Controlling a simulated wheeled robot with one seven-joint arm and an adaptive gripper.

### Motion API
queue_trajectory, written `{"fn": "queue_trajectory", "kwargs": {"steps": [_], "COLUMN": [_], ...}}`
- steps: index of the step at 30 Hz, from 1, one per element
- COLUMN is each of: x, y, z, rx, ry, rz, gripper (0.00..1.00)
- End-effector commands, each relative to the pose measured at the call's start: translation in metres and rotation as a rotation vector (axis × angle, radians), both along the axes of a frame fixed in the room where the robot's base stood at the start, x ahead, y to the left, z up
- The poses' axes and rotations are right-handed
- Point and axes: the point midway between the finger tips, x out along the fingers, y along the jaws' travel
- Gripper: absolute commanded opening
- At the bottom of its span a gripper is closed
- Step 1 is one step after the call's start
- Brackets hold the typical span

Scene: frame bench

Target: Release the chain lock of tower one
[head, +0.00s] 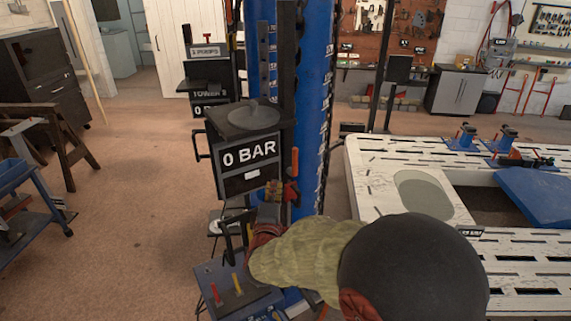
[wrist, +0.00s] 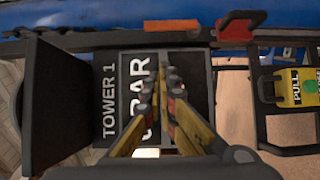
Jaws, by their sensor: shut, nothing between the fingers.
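Tower one is the blue column (head: 311,110) with a black box reading "0 BAR" (head: 249,152). The wrist view shows the box's "TOWER 1" label (wrist: 108,95). An orange handle (head: 294,162) is beside the display; it also shows in the wrist view (wrist: 172,25). Beyond it is a red block (wrist: 236,31) with a black loop. A yellow "PULL" tag (wrist: 303,88) with a green dot sits in a black bracket at the right; I cannot tell which part is the chain lock. My gripper (wrist: 168,76) is shut and empty before the display, apart from the tag.
A white slotted frame bench (head: 375,190) stands right of the tower, with blue clamps on it. A blue box with red and yellow levers (head: 238,284) is below the display. A blue trolley (head: 20,215) is at the left. Open floor lies between trolley and tower.

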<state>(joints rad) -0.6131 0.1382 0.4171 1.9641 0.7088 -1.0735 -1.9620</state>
Motion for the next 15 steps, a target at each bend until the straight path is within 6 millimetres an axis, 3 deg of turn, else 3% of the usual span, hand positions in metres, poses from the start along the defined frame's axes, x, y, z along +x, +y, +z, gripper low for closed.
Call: {"fn": "queue_trajectory", "kwargs": {"steps": [8, 15], "x": [0.011, 0.053], "y": [0.0, -0.001], "z": [0.0, 0.001], "rx": [0.001, 0.002], "ry": [0.002, 0.002], "rz": [0.0, -0.002], "gripper": [0.0, 0.0]}}
